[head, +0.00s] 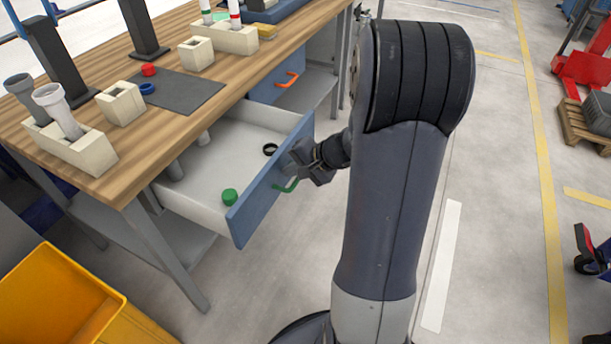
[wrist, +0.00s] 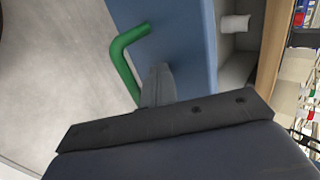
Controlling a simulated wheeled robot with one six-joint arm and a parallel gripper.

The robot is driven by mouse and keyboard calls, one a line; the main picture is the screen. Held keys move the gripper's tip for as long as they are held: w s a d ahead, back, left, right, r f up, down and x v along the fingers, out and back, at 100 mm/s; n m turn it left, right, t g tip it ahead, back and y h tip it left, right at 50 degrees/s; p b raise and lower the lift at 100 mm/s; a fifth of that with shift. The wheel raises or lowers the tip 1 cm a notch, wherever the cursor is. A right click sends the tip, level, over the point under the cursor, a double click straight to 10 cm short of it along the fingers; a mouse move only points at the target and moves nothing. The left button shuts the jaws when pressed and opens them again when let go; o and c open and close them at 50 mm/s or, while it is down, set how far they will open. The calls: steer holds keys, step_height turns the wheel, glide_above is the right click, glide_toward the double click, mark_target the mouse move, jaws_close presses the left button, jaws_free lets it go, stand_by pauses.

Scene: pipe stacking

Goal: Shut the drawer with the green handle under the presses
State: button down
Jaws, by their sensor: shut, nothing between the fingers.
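The drawer with the green handle stands open under the wooden bench, with its blue front (head: 262,190) pulled well out. Inside it lie a green cap (head: 229,197), a black ring (head: 270,149) and grey pipe pieces near the back. The green handle (head: 287,186) is partly hidden by my gripper (head: 296,160) in the head view. My gripper is at the outer side of the blue front, shut and empty. In the wrist view the green handle (wrist: 124,62) is beside the closed fingers (wrist: 158,80), which are close to the blue front (wrist: 188,50); I cannot tell whether they touch it.
A second blue drawer with an orange handle (head: 287,79) is closed farther back. The bench top (head: 150,148) carries pipe holders, caps and dark press columns. A yellow bin (head: 60,295) stands at the lower left. The floor right of my arm is mostly clear.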

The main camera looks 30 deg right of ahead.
glide_above(220, 161)
steer(key=shift+s+d, duration=0.1)
steer(key=shift+s, duration=0.15)
steer(key=shift+w+r, duration=0.1)
steer(key=shift+r, duration=0.15)
